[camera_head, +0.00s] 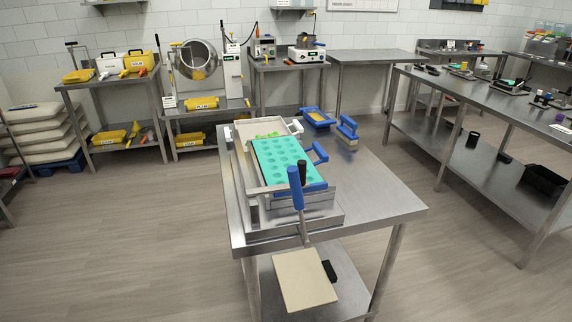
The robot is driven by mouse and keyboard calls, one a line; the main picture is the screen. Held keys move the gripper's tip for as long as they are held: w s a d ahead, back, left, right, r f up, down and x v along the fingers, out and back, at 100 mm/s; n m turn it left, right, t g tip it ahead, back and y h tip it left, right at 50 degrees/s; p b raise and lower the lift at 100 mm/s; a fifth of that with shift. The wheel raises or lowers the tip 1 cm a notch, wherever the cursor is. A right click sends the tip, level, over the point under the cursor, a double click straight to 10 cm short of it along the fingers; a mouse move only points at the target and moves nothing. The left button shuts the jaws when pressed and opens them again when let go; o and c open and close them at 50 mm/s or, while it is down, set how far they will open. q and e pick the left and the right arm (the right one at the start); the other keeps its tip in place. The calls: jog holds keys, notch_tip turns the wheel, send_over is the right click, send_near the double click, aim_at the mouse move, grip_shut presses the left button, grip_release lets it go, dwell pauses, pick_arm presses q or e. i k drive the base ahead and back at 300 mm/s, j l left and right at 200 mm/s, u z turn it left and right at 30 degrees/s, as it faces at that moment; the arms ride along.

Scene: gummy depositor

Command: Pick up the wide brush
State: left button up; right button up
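The likely wide brush (347,132) has a blue handle and a pale bristle block. It stands on the far right part of the steel table (375,190), apart from the depositor. Neither of my grippers shows in the head view, so their state and distance from the brush are not visible.
A teal mould (278,162) sits in the metal depositor frame (247,195). A blue-handled tool (295,188) is at the near edge, above a beige board (304,280). The table's right side is clear.

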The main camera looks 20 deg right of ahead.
aim_at(349, 136)
jog(key=i+l+u, duration=0.1)
jog(key=l+u, duration=0.15)
jog(key=l, duration=0.7)
jog(key=l+u, duration=0.3)
jog(key=l, duration=0.6)
jog(key=k+l+u, duration=0.1)
jog(key=l+u, duration=0.15)
jog(key=l, duration=0.7)
